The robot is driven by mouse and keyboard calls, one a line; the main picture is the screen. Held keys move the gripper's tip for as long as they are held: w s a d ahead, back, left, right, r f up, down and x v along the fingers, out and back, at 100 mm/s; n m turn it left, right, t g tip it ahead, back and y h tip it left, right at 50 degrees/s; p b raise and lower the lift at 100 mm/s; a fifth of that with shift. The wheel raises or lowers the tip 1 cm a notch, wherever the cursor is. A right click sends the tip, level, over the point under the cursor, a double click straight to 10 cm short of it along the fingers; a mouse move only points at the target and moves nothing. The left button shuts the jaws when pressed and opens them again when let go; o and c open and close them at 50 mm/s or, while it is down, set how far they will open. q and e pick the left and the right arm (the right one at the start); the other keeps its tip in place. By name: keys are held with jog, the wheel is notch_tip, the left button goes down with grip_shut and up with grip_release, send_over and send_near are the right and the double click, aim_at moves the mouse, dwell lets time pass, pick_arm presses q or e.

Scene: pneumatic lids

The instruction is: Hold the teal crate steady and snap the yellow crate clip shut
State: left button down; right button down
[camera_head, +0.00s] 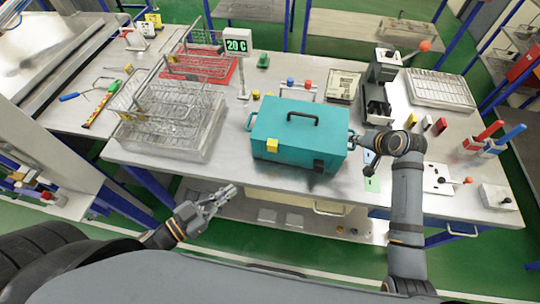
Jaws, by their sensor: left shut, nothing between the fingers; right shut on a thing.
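The teal crate (285,150) stands near the front edge of the table, its lid down with a black handle on top. The yellow crate clip (272,146) is on the left part of its front face; I cannot tell if it is latched. A dark clip (319,166) is on the right part of the front. My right gripper (354,138) is at the crate's right end, shut on what looks like its side handle; the fingers are partly hidden. My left gripper (229,190) is shut and empty, in front of the table edge, below and left of the crate.
A clear tray with wire racks (173,125) stands left of the crate, with a red tray (205,68) behind it. A dark press-like device (380,85) is at the back right. The table's front edge lies near my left gripper.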

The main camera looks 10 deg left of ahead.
jog(key=c, duration=1.3)
grip_release()
jog(key=shift+c, duration=0.2)
jog(key=v, duration=1.2)
